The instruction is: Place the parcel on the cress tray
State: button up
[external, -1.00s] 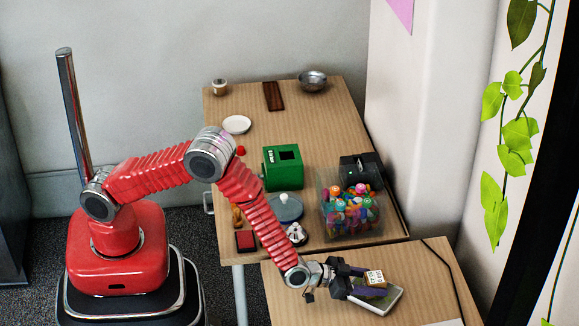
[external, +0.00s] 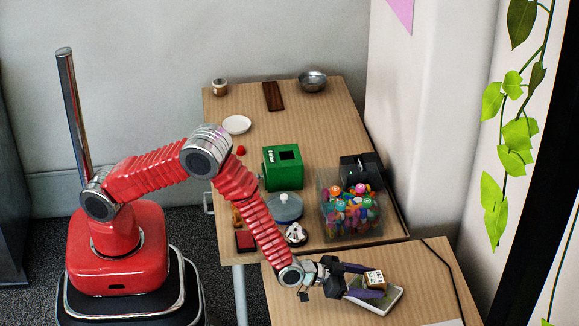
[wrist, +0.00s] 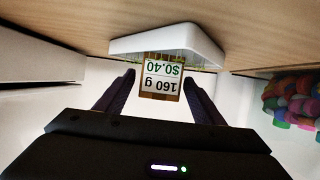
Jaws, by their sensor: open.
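The parcel (external: 374,279) is a small brown box with a white label. It rests on the cress tray (external: 391,300), a white tray with green in it, on the near table. In the wrist view the parcel (wrist: 162,78) shows its label upside down, with the white tray (wrist: 165,42) behind it. My gripper (external: 365,281) is open, with its dark fingers on either side of the parcel. In the wrist view gaps show between the fingertips (wrist: 160,80) and the parcel.
A clear bin of colourful pieces (external: 350,213) stands on the far table, with a green box (external: 282,168) and a grey lidded dish (external: 285,207) to its left. A dark cable (external: 440,262) crosses the near table. The near table's front left is clear.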

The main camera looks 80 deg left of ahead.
jog(key=v, duration=1)
jog(key=shift+s+r, duration=0.1)
jog(key=shift+r, duration=0.05)
jog(key=s+a+r+g+h, duration=0.15)
jog(key=s+a+r, duration=0.25)
jog(key=r, duration=0.5)
jog(key=s+a+r+g+h, duration=0.15)
jog(key=s+a+r, duration=0.3)
jog(key=r, duration=0.45)
jog(key=s+a+r+g+y, duration=0.1)
jog(key=s+a+r, duration=0.1)
jog(key=s+a, duration=0.3)
jog(key=s+a+r+g+y, duration=0.1)
jog(key=s+a, duration=0.4)
jog(key=s, duration=0.7)
jog(key=s+a+r+g+y, duration=0.1)
jog(key=s+a+r+g, duration=0.1)
jog(key=s+a, duration=0.3)
jog(key=s+r, duration=0.1)
jog(key=s, duration=0.2)
jog(key=shift+s+r+g, duration=0.3)
jog(key=shift+s+g, duration=0.1)
